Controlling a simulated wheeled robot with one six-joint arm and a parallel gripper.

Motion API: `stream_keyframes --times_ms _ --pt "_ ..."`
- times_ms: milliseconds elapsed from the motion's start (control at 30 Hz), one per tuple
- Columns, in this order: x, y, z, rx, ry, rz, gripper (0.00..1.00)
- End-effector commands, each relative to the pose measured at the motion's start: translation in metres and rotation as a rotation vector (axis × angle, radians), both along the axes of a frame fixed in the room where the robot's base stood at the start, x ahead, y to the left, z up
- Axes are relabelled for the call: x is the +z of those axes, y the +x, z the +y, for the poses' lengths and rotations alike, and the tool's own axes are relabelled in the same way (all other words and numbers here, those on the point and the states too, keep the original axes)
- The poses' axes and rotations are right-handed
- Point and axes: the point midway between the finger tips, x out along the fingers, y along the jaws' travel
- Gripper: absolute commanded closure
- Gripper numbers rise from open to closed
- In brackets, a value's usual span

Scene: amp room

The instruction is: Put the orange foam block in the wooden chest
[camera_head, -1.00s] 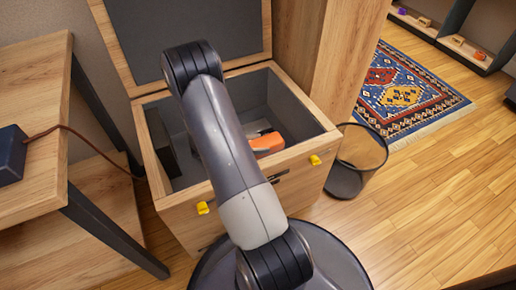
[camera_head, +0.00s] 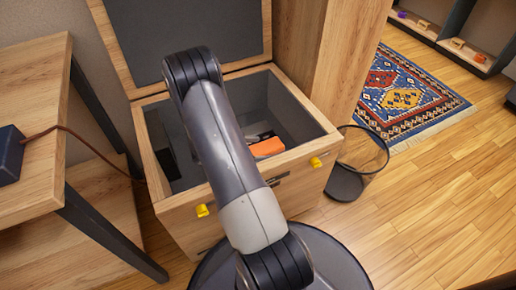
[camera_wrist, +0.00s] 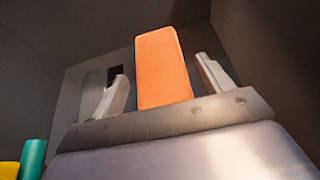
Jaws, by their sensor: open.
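The wooden chest (camera_head: 168,204) stands with its lid (camera_head: 196,38) raised and a dark grey lining inside. The orange foam block (camera_head: 267,147) is inside the chest near its front right wall. My arm reaches over the front into the chest, and it hides part of the interior. In the wrist view, my gripper (camera_wrist: 163,72) is open, with one pale finger on each side of the orange block (camera_wrist: 163,65). Gaps show between the block and both fingers. Whether the block rests fully on the chest floor is hard to tell.
A teal cylinder (camera_wrist: 33,158) and a yellow thing (camera_wrist: 9,170) show at the wrist view's lower left. A wire-like bin (camera_head: 359,165) stands right of the chest. A wooden table (camera_head: 38,110) is at the left. A patterned rug (camera_head: 405,98) and open floor lie to the right.

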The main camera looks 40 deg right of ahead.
Motion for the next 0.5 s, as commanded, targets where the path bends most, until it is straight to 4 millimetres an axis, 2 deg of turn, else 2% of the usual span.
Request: stream_keyframes --times_ms 100,167,500 --pt "0.007 0.001 0.001 0.001 0.0 0.0 0.24" --pt "0.011 0.004 0.01 0.003 0.0 -0.001 0.24" --pt "0.044 0.024 0.073 0.005 -0.001 -0.002 0.24"
